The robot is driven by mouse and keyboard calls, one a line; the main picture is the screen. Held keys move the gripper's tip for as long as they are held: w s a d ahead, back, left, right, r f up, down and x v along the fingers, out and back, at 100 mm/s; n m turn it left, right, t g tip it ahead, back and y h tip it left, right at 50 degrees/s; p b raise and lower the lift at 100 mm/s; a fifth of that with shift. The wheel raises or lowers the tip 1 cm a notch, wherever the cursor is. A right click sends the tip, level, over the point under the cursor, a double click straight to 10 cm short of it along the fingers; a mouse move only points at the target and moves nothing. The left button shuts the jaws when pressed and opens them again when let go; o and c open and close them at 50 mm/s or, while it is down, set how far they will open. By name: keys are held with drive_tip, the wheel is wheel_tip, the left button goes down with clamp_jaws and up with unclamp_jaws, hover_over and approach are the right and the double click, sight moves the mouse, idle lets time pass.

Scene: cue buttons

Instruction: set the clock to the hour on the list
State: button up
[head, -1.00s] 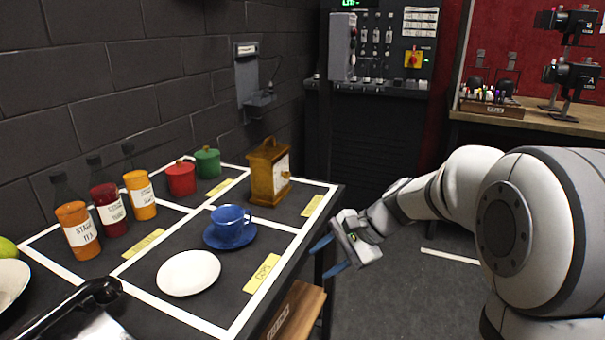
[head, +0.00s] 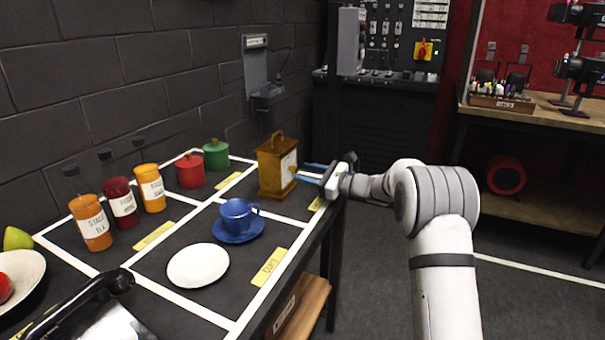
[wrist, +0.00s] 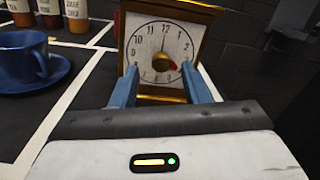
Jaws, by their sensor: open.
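The clock (head: 276,165) is a brass-coloured carriage clock with a top handle, upright on the black table near its right edge. Its white face (wrist: 142,48) fills the upper middle of the wrist view. My gripper (head: 304,172) is level in front of the face. Its two blue fingers are open, one on each side of the knob in the wrist view (wrist: 159,71); contact cannot be told. A white sheet (head: 431,16) hangs on the back panel, its writing unreadable.
A blue cup (head: 238,213) on its saucer and a white plate (head: 198,265) stand nearer. Red (head: 190,170) and green (head: 216,154) pots and several bottles stand left. The floor right of the table is clear.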

sight(293, 169)
drive_tip(key=shift+x, duration=1.35)
drive_tip(key=shift+c, duration=0.5)
